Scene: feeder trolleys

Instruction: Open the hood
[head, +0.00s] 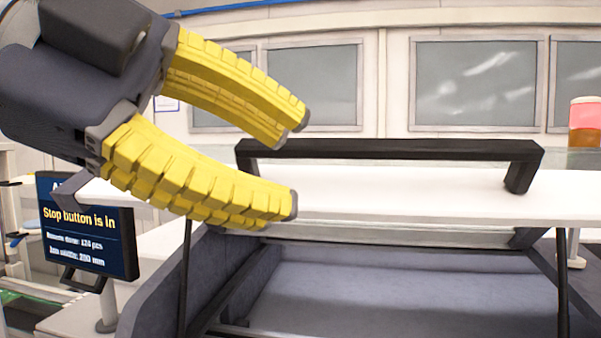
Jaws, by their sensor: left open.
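The hood (400,195) shows as a pale panel across the right half of the view. A long black bar handle (390,149) runs along it, with a post at each end. My left gripper (296,163), with yellow ribbed fingers, is open at the handle's left end. One finger is above the bar and the other below it, in front of the left post. I cannot tell whether either finger touches the handle. Below the panel a grey interior shows between dark struts (562,285); I cannot tell how far the hood is raised. My right gripper is not in view.
A screen (87,238) reading "Stop button is in" stands at the left, below my left gripper. A red and orange signal lamp (585,122) is at the right edge. A wall with windows (473,85) is behind. The space above the handle's right part is clear.

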